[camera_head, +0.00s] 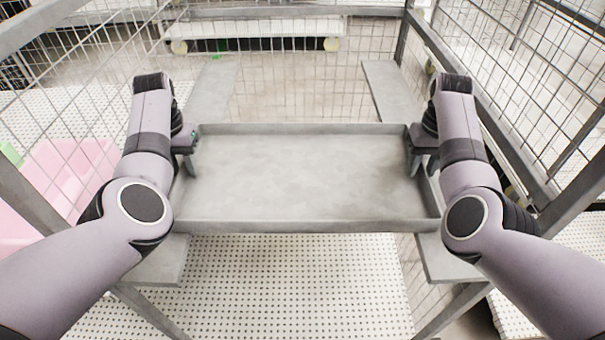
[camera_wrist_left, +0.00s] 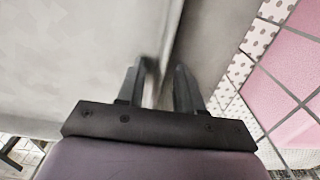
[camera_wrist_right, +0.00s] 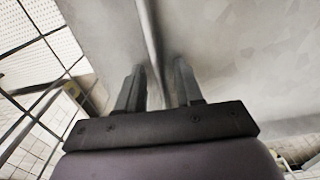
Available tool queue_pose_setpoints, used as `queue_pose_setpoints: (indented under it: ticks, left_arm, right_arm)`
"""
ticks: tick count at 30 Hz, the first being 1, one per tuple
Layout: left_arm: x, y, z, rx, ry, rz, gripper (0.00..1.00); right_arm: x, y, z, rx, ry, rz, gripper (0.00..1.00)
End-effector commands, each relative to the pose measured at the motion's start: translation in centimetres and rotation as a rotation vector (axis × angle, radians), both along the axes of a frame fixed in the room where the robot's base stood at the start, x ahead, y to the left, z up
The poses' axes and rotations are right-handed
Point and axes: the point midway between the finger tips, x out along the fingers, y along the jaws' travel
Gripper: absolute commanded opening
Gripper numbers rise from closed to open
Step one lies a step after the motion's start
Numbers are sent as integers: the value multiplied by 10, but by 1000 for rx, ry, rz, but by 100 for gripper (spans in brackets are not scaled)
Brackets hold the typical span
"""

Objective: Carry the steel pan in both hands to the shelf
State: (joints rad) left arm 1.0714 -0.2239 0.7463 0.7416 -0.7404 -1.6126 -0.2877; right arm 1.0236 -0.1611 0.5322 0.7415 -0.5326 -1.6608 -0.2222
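The steel pan (camera_head: 305,178) is a wide, shallow grey tray with low walls, level in the middle of the head view. It lies across two flat grey shelf rails, the left one (camera_head: 160,262) and the right one (camera_head: 446,262), and appears to rest on them. My left gripper (camera_head: 190,150) is at the pan's left wall; in the left wrist view its fingers (camera_wrist_left: 160,75) stand apart either side of the rim. My right gripper (camera_head: 418,150) is at the right wall, its fingers (camera_wrist_right: 160,75) also apart around the rim. The pan's underside is hidden.
Metal posts and wire mesh panels (camera_head: 540,95) enclose both sides and the back, close to my arms. A white perforated surface (camera_head: 300,285) lies below. Pink bins (camera_head: 65,185) stand outside on the left. The space above the pan is clear.

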Motion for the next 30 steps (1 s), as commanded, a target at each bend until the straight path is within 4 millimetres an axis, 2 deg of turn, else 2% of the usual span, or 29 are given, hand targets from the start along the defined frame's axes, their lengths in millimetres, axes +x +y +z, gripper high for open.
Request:
queue_pose_setpoints:
  ticks: [8, 9, 12, 30]
  left_arm:
    - [0, 0, -2, 0, 1, 0, 36]
    - [0, 0, -2, 0, 1, 0, 30]
    - [0, 0, -2, 0, 1, 0, 0]
    - [0, 0, -1, 0, 0, 0, 0]
  right_arm:
    - [0, 0, -2, 0, 0, 0, 36]
    - [0, 0, -2, 0, 0, 0, 30]
    - [0, 0, -2, 0, 0, 0, 0]
    - [0, 0, -1, 0, -1, 0, 0]
